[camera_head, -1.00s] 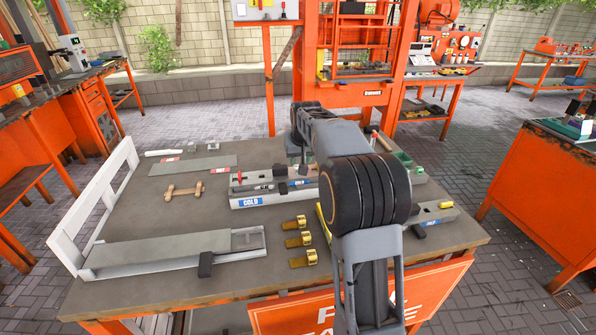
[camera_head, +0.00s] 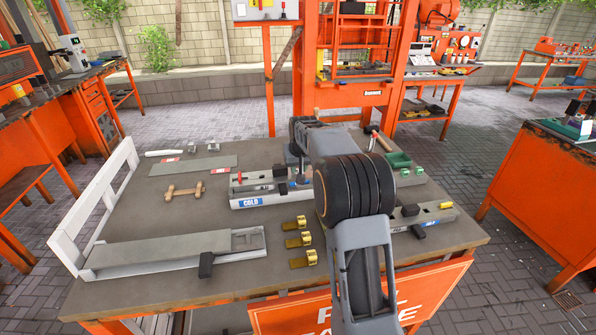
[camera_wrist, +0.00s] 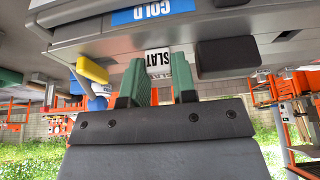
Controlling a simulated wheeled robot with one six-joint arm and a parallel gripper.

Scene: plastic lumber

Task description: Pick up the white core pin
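I cannot clearly make out the white core pin. A slim white piece (camera_head: 165,152) lies at the back left of the table in the head view, but I cannot tell if it is the pin. My gripper has green fingers (camera_wrist: 158,82) in the wrist view. Nothing is visibly held. The mold marked COLD (camera_head: 260,201) sits mid-table, close to my gripper in the wrist view (camera_wrist: 100,28). In the head view my arm hides much of the gripper area.
Brass fittings (camera_head: 299,240) lie in front of the mold. A long grey mold (camera_head: 160,250) lies front left, a wooden piece (camera_head: 184,190) behind it. Green blocks (camera_head: 399,160) and another mold (camera_head: 432,214) are at right. The table's left middle is mostly clear.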

